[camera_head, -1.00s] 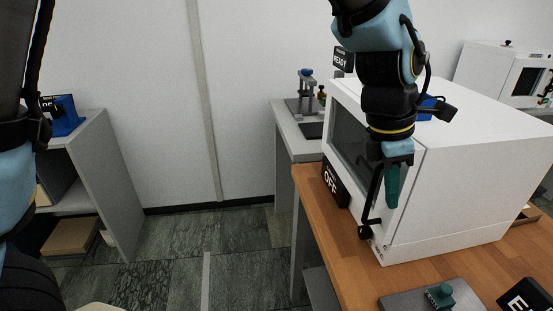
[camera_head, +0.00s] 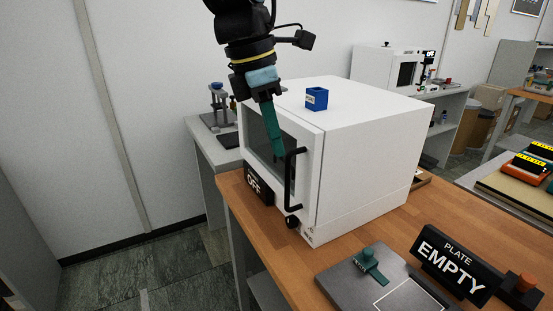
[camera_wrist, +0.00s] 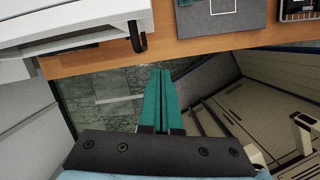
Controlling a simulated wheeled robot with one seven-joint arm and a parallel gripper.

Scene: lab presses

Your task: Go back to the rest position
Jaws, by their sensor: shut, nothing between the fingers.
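My gripper (camera_head: 279,153) hangs from the arm in front of the white box-shaped oven (camera_head: 370,150), its green fingers pointing down near the black door handle (camera_head: 293,180). The fingers are shut with nothing between them. In the wrist view the two green fingers (camera_wrist: 158,75) lie side by side over the floor, clear of the wooden bench edge. The oven door is closed as far as I can see. In the head view the fingertips overlap the door front; I cannot tell the exact gap to it.
A black OFF sign (camera_head: 256,185) stands by the oven on the wooden bench (camera_head: 330,260). A grey plate (camera_head: 345,283) and an EMPTY sign (camera_head: 458,262) are at the front. A blue block (camera_head: 316,98) sits on the oven. Floor (camera_head: 180,270) at left is free.

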